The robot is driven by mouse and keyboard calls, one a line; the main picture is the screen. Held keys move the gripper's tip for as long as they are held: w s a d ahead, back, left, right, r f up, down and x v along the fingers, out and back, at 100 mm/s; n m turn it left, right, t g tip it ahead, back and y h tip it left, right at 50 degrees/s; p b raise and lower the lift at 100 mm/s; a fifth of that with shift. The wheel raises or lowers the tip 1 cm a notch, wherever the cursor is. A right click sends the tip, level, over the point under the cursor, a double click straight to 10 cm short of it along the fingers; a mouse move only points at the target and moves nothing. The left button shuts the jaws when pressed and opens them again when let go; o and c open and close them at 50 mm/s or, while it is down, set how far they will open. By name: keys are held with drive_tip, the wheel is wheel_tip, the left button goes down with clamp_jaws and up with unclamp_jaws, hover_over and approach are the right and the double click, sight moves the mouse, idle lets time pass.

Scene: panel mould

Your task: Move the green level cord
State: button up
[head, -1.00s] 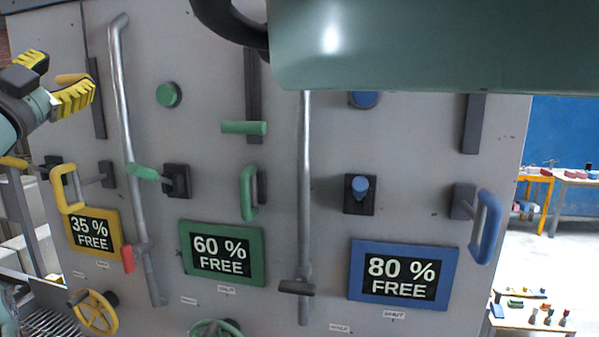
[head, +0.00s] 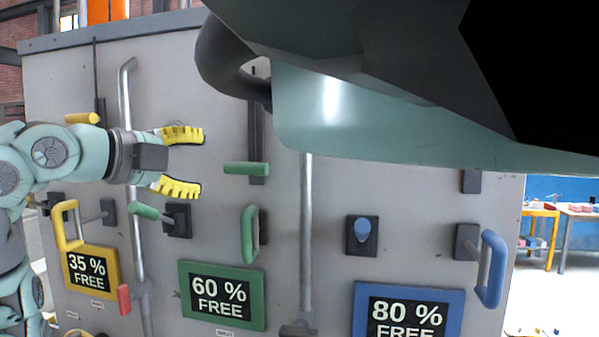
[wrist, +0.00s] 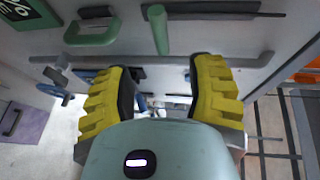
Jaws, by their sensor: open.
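A green bar handle (head: 246,168) juts from a dark vertical track on the grey panel, above the green D-shaped handle (head: 250,233). No separate cord is clear on it. My gripper (head: 182,162) points right, its yellow ribbed fingers spread one above the other. It is left of the bar, apart from it, with nothing between the fingers. In the wrist view the bar (wrist: 158,30) shows ahead, near the top, between the two fingers (wrist: 163,78). The green D-shaped handle (wrist: 92,32) is to its left there.
A green lever (head: 145,210) sticks out just below my lower finger. Grey pipes (head: 306,230) run vertically on both sides. Yellow (head: 72,222) and blue handles (head: 490,268) flank the signs, including the green 60 % sign (head: 222,296). My own housing covers the upper right.

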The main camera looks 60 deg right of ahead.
drive_tip(key=d+p, duration=0.3)
drive_tip(key=d+f+p, duration=0.1)
drive_tip(key=d+p, duration=0.6)
drive_tip(key=p, duration=0.1)
drive_tip(key=shift+s+d+f, duration=0.25)
drive_tip(key=shift+d, duration=0.1)
drive_tip(key=shift+d+f+p, duration=0.3)
drive_tip(key=shift+d+p, duration=0.15)
drive_tip(key=shift+o, duration=0.4)
drive_tip(key=shift+w, duration=0.1)
clamp_jaws()
